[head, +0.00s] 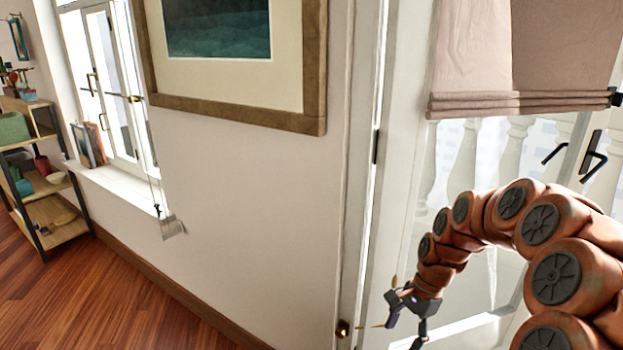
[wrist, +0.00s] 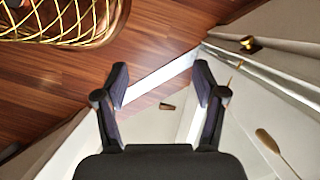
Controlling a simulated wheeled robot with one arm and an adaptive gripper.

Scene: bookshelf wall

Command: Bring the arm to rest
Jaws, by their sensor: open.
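My orange arm (head: 540,225) curves in from the right of the head view, in front of the glazed door. My gripper (head: 400,300) hangs at its end, low beside the white door frame. In the wrist view my gripper (wrist: 161,90) has its two dark fingers spread apart with nothing between them. Below the fingers are the wooden floor and a white skirting or frame edge.
A framed picture (head: 235,110) hangs on the white wall. A shelf unit (head: 50,208) with pots stands at the far left by the window. The door (head: 400,180) with a pink blind (head: 520,60) is behind my arm. A woven basket (wrist: 60,20) shows in the wrist view. Open floor (head: 110,290) lies at lower left.

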